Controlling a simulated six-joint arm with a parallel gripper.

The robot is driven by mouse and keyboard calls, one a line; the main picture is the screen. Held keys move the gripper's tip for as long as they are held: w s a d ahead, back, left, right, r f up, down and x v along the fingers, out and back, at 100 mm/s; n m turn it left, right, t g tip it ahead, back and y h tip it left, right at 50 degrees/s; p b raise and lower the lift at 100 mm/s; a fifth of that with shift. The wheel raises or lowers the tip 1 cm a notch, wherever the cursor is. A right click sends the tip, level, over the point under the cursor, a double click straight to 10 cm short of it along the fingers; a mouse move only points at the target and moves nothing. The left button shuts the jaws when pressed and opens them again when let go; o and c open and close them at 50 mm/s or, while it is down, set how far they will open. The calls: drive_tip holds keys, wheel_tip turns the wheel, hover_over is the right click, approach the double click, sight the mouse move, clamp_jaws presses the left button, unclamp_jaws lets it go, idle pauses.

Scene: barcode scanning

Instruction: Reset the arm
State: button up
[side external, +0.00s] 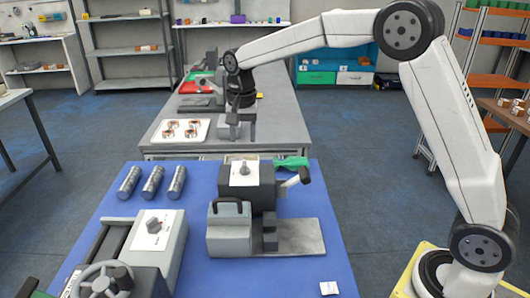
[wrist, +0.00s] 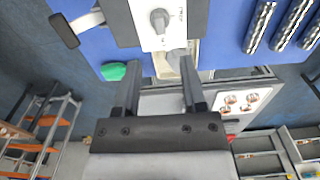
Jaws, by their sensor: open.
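My gripper (side external: 240,132) hangs from my raised arm in the side view, pointing down near the front edge of the grey table, beyond the blue work surface. In the wrist view its two fingers (wrist: 160,88) are apart, and nothing shows held between them. Past the fingertips is the grey machine with a white knob panel (wrist: 158,22); the same machine (side external: 240,183) stands on the blue surface in the side view, nearer the camera than my gripper. A green object (side external: 291,162) lies behind that machine and shows at left in the wrist view (wrist: 119,70).
Several metal cylinders (side external: 152,182) lie left of the machine. A second grey machine with a handwheel (side external: 140,250) stands at front left. A white tray with copper-coloured rings (side external: 180,139) sits on the grey table (side external: 285,125). A small white cube (side external: 328,288) lies at front right.

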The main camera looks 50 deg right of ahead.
drive_tip(key=shift+s, duration=0.1)
idle(0.3)
drive_tip(key=s+f+n+t, duration=0.1)
drive_tip(key=s+f+n, duration=0.2)
drive_tip(key=s, duration=0.4)
drive_tip(key=s+d+f+n, duration=0.1)
drive_tip(key=s+f+n, duration=0.2)
drive_tip(key=s, duration=0.5)
drive_tip(key=s+f+n+t, duration=0.1)
drive_tip(key=s+f+n, duration=0.2)
drive_tip(key=s, duration=0.5)
drive_tip(key=shift+d+f+t, duration=0.2)
drive_tip(key=shift+f+t, duration=0.1)
drive_tip(key=shift+f, duration=0.55)
